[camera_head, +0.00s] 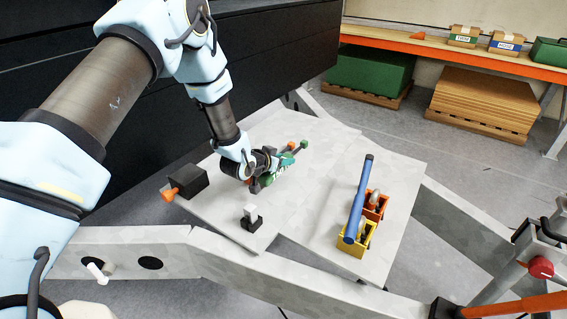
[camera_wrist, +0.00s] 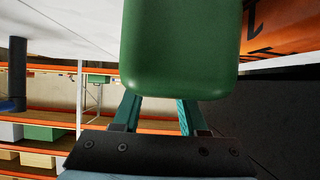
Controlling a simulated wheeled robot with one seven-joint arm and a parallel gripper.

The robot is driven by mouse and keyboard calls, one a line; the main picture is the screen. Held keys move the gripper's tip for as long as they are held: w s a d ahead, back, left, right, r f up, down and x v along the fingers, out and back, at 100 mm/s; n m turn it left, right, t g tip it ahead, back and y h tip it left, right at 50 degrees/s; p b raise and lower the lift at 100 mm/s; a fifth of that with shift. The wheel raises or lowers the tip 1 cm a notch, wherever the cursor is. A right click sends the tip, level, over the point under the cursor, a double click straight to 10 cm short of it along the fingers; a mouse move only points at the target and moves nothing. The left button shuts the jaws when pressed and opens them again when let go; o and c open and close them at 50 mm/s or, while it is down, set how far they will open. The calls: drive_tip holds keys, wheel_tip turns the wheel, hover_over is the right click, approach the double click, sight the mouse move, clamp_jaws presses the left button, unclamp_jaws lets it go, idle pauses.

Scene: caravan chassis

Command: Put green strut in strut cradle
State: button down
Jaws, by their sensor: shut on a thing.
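My gripper (camera_head: 278,166) is over the left part of the pale panel and is shut on the green strut. In the wrist view the green strut (camera_wrist: 182,50) is a large rounded green block between my two teal fingers (camera_wrist: 158,112). In the head view a green end (camera_head: 304,145) shows just past the gripper, with orange-red beside it; much there is hidden by my wrist. A yellow box (camera_head: 352,243) and an orange box (camera_head: 377,205) stand on the panel to the right. I cannot tell which part is the strut cradle.
A black block with an orange knob (camera_head: 186,182) and a small black-and-white piece (camera_head: 252,217) stand on the panel (camera_head: 310,215). Grey chassis beams (camera_head: 250,268) run around it. A dark wall stands behind; a shelf with boxes (camera_head: 463,36) is at the far right.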

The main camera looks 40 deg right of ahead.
drive_tip(key=shift+f, duration=1.2)
drive_tip(key=shift+f, duration=0.2)
drive_tip(key=c, duration=0.7)
unclamp_jaws()
drive_tip(key=shift+r, duration=0.1)
